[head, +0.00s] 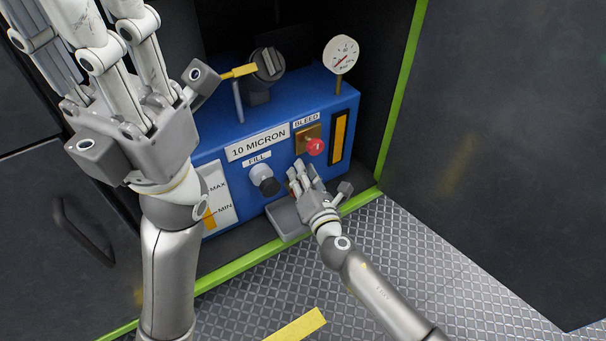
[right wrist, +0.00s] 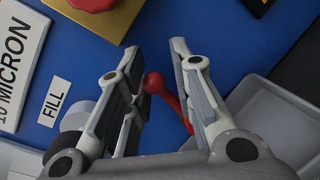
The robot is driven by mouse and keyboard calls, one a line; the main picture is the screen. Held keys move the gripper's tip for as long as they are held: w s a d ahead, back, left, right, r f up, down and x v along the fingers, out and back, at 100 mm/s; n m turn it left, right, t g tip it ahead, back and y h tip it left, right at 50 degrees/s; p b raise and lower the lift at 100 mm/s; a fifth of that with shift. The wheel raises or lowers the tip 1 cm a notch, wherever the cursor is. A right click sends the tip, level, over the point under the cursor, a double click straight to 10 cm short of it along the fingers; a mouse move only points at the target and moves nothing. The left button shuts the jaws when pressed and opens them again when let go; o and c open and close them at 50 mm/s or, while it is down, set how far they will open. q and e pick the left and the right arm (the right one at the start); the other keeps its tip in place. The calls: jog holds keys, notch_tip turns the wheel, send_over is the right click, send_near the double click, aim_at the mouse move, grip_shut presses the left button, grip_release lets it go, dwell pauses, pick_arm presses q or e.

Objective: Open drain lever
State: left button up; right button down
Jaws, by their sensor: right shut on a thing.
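The red drain lever (right wrist: 154,84), with a round ball end, shows between the fingers of my right gripper (right wrist: 156,50) in the right wrist view. The gripper is shut on it, with fingers on both sides and the ball end between them.
The grey tray (head: 285,219) stands below the lever. The red bleed knob (head: 315,146), the black fill knob (head: 268,186) and a gauge (head: 341,54) are close by. The green-edged cabinet frame (head: 402,90) bounds the right side. The metal floor in front (head: 400,250) is clear.

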jog(key=shift+s+a, duration=0.35)
jog(key=shift+a, duration=0.2)
jog(key=c, duration=1.2)
grip_release()
jog(key=shift+o, duration=0.3)
jog(key=shift+w+d, duration=0.1)
jog(key=shift+d, duration=0.05)
jog(key=v, duration=1.2)
